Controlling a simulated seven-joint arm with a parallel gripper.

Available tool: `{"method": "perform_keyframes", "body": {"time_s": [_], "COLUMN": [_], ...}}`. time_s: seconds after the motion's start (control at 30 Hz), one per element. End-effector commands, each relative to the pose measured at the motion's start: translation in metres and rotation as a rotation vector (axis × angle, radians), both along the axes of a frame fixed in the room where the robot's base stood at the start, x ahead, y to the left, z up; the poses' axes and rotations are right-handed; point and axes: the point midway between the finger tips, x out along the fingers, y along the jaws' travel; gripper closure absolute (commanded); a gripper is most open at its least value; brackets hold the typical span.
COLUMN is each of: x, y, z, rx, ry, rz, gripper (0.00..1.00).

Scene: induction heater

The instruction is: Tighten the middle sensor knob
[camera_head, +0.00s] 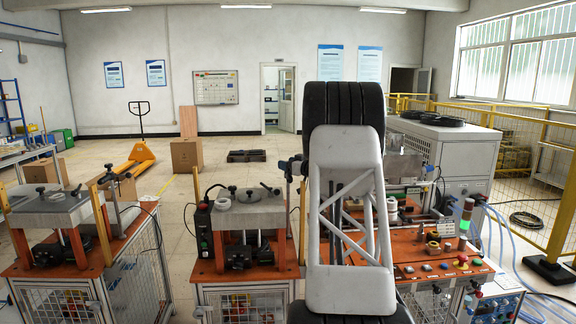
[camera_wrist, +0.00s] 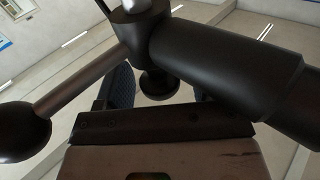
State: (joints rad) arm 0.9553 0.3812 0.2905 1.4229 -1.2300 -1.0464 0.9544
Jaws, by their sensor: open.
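In the wrist view my gripper (camera_wrist: 161,96) is open, with one dark textured finger showing left of centre and part of the other at right. A small round black knob (camera_wrist: 158,84) shows between the fingers, below a black hub (camera_wrist: 140,32). A thin rod runs left from the hub to a black ball end (camera_wrist: 22,132), and a thick black cylinder (camera_wrist: 225,65) runs right. I cannot tell whether the fingers touch any of these. In the head view my arm hides my gripper; a dark clamp (camera_head: 290,166) on a post beside the middle station partly shows left of the arm.
The middle station (camera_head: 248,212) has a grey top plate on an orange bench. A similar station (camera_head: 48,208) stands left. Open floor lies behind.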

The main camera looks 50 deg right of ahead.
Motion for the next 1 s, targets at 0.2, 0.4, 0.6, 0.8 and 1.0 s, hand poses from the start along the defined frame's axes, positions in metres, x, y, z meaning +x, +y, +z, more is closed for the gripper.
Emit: {"method": "perform_keyframes", "body": {"time_s": [0.2,0.4,0.6,0.8,1.0], "x": [-0.0001,-0.0002,0.0,-0.0002,-0.0004], "y": [0.0,0.0002,0.0008,0.0001,-0.0003], "z": [-0.0001,-0.0001,0.0006,-0.0002,-0.0003], "rx": [0.0,0.0,0.0,0.001,0.001], "ry": [0.0,0.0,-0.002,0.0,0.0], "rz": [0.0,-0.002,-0.063,-0.131,-0.134], "gripper": [0.67,0.86,0.86,0.86,0.86]}}
